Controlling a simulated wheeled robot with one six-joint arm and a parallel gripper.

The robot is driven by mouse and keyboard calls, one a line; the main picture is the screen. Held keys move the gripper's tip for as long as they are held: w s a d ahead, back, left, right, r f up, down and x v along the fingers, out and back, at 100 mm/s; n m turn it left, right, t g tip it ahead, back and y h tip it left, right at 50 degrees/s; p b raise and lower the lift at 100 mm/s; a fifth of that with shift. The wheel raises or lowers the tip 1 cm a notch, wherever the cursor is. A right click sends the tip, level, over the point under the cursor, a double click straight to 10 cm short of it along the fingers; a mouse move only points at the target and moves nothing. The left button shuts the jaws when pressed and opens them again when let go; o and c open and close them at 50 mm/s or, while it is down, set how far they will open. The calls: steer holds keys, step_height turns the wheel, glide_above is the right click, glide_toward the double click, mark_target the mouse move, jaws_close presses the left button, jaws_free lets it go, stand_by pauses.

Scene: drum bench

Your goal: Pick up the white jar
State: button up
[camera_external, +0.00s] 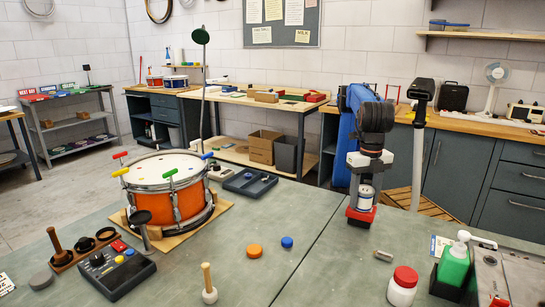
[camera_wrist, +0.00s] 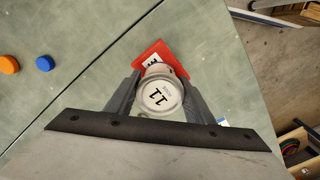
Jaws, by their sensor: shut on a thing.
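A small white jar (camera_external: 365,197) with a dark label band stands upright between the fingers of my gripper (camera_external: 363,186). In the wrist view the jar (camera_wrist: 160,97) shows its pale round lid, marked "11". The two grey fingers of my gripper (camera_wrist: 159,82) press on it from both sides. A red square piece (camera_external: 361,215) with a white label lies under the jar; it also shows in the wrist view (camera_wrist: 151,53). I cannot tell whether the jar touches it.
A white jar with a red lid (camera_external: 403,287) and a green pump bottle (camera_external: 454,266) stand at the front right. A grey cylinder (camera_external: 384,256) lies nearby. An orange drum (camera_external: 168,190) and orange and blue discs are at left. Bench between is clear.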

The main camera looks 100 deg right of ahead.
mark_target(365, 188)
steer(key=shift+f, duration=0.1)
steer(key=o, duration=1.3)
step_height(365, 188, up, 12)
steer(key=shift+r, duration=0.1)
